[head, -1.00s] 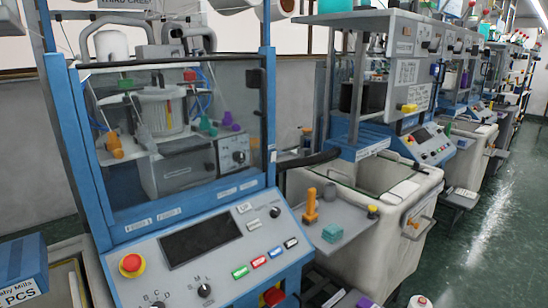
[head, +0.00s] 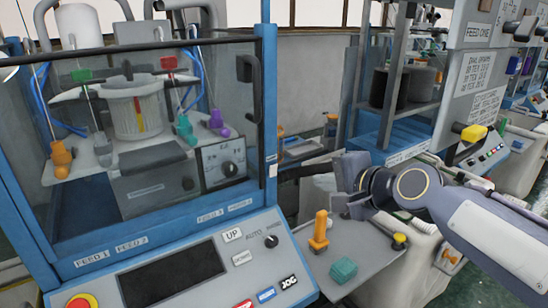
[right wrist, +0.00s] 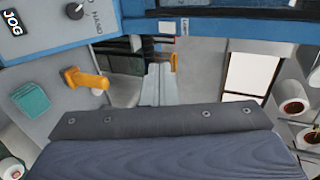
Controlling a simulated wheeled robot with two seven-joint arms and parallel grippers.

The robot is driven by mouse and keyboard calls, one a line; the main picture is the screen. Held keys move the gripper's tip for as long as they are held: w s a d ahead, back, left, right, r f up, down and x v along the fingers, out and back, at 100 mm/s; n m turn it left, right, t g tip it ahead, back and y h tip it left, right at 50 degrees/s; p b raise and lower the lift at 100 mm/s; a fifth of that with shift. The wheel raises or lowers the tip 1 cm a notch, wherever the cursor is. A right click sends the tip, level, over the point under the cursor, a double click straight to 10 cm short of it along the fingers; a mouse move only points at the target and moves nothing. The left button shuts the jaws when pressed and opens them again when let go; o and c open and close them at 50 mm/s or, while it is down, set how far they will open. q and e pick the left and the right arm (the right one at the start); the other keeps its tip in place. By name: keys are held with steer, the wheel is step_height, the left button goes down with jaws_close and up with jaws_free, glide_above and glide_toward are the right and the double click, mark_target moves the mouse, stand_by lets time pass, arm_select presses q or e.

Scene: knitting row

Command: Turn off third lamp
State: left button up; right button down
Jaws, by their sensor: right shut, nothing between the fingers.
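No lamp can be told for certain in these views. The nearest blue machine has a control panel (head: 215,262) with a dark screen, a knob and several coloured buttons. My left gripper is not in view.
An orange peg (head: 319,232) and a teal block (head: 343,270) are on the grey side shelf (head: 375,268) below my right gripper. A clear guard (head: 150,130) covers the machine's yarn spool. A second machine (head: 470,85) stands behind my right arm.

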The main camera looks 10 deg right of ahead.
steer(key=shift+s+r, duration=0.1)
steer(key=p, duration=0.1)
glide_toward(273, 171)
step_height(273, 171, down, 2)
steer(key=w, duration=0.2)
steer(key=shift+w+a+r+p, duration=0.1)
steer(key=shift+w+a+p, duration=0.1)
steer(key=shift+w+p, duration=0.55)
steer(key=shift+w+a+r+p, duration=0.1)
steer(key=shift+w+a+p, duration=0.2)
steer(key=shift+w, duration=0.85)
